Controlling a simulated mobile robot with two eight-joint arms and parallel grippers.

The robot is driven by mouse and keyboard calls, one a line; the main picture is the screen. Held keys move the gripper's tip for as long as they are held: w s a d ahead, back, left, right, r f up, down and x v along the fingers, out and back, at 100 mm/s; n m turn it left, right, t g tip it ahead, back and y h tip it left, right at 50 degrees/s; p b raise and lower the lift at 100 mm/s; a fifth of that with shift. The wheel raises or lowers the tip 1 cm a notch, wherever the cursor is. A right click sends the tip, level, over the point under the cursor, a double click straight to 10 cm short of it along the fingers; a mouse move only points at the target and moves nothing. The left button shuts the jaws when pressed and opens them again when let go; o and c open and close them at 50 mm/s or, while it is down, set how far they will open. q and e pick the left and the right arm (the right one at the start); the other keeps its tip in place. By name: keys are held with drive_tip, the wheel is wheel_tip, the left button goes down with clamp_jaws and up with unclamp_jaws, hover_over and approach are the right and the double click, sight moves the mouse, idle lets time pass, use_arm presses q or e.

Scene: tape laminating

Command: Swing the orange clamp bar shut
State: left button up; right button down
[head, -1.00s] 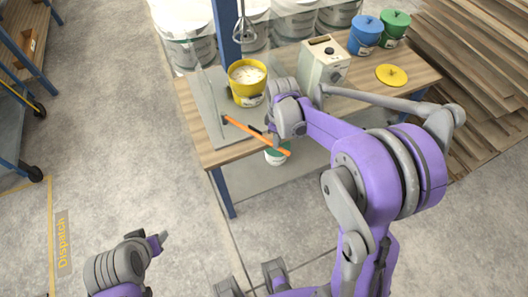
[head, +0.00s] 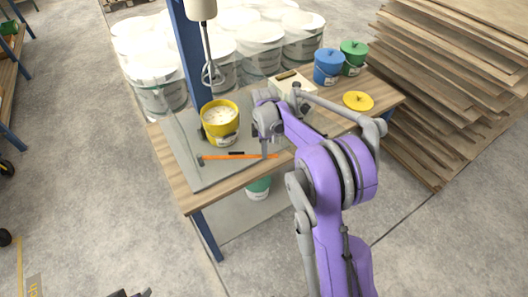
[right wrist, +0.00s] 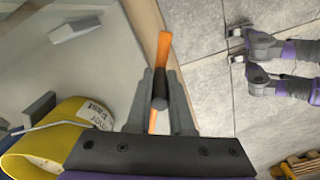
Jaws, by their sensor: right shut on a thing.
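The orange clamp bar (head: 228,157) lies across the front part of a grey plate on the workbench in the head view. Its left end meets a small grey block (head: 200,159) on the plate. Its right end reaches to near the bench's front edge. My right gripper (head: 266,152) is at that right end, shut on the bar. In the right wrist view the orange bar (right wrist: 164,48) passes between the fingertips (right wrist: 160,88). A yellow bucket (head: 222,137) with pale contents stands behind the bar. My left gripper (head: 130,294) is barely inside the bottom edge.
A mixer whisk (head: 212,74) hangs behind the yellow bucket. A beige box (head: 290,82), a yellow lid (head: 358,101), a blue bucket (head: 328,68) and a green bucket (head: 353,57) stand farther right. A green-labelled bucket (head: 258,188) is below the bench. Stacked boards (head: 450,85) lie at right.

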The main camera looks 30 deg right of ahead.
drive_tip(key=c, duration=0.8)
unclamp_jaws()
wheel_tip(320, 180, up, 11)
drive_tip(key=shift+f+p, duration=0.1)
drive_tip(key=shift+p, duration=0.2)
